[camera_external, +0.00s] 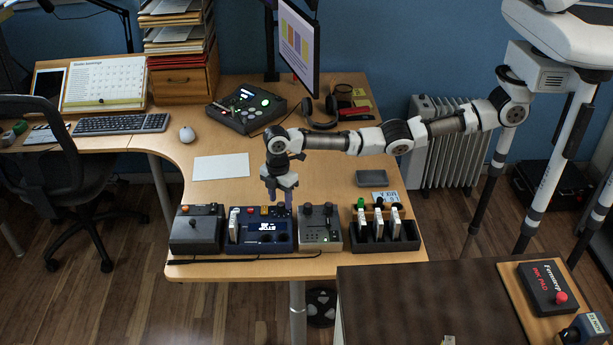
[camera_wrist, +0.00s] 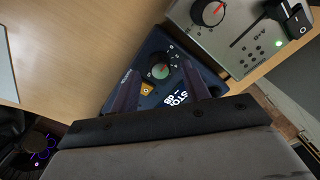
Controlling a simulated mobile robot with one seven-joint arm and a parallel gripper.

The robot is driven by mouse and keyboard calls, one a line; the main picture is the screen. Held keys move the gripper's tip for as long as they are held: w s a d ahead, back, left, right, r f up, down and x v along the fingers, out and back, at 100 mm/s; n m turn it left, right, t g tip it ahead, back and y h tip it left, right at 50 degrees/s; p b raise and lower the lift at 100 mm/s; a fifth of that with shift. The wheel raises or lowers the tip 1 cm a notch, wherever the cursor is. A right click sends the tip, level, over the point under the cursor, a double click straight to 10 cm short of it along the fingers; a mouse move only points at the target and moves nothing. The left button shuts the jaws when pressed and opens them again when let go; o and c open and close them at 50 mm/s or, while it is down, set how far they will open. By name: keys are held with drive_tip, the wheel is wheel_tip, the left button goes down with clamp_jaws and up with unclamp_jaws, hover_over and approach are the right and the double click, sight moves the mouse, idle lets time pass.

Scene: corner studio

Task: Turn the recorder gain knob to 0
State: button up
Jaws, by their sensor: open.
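The blue recorder (camera_external: 262,246) stands near the desk's front edge. Its lit display (camera_external: 266,227) shows white text, seen rotated in the wrist view (camera_wrist: 180,104). In the wrist view a round dark knob (camera_wrist: 160,71) with a greenish face and a small red mark sits on the recorder, near an orange button (camera_wrist: 147,89). My gripper (camera_external: 280,199) points down over the recorder's back right part. Its fingers are open in the wrist view (camera_wrist: 161,68), one on each side of the knob. I cannot tell whether they touch it. The knob's scale is too small to read.
A grey box (camera_external: 330,244) with knobs and a green light stands close on the recorder's right. A dark grey box (camera_external: 195,245) is on its left. A black rack (camera_external: 372,247) holds white modules further right. A white sheet (camera_external: 220,167) lies behind on clear desk.

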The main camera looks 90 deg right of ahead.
wheel_tip(320, 180, up, 12)
drive_tip(key=b, duration=0.2)
drive_tip(key=shift+r, duration=0.15)
drive_tip(key=shift+w, duration=0.1)
drive_tip(key=a+r+t+b, duration=0.2)
drive_tip(key=a, duration=0.3)
drive_tip(key=m+t+h+b, duration=0.15)
drive_tip(key=m+b, duration=0.25)
drive_tip(key=m, duration=0.8)
approach(280, 203)
drive_tip(key=shift+t, duration=0.55)
drive_tip(key=x, duration=0.3)
drive_tip(key=s+p+x, duration=0.1)
drive_tip(key=x, duration=0.1)
drive_tip(key=p+x, duration=0.1)
drive_tip(key=x, duration=0.2)
drive_tip(key=shift+a+f, duration=0.15)
drive_tip(key=shift+f, duration=0.45)
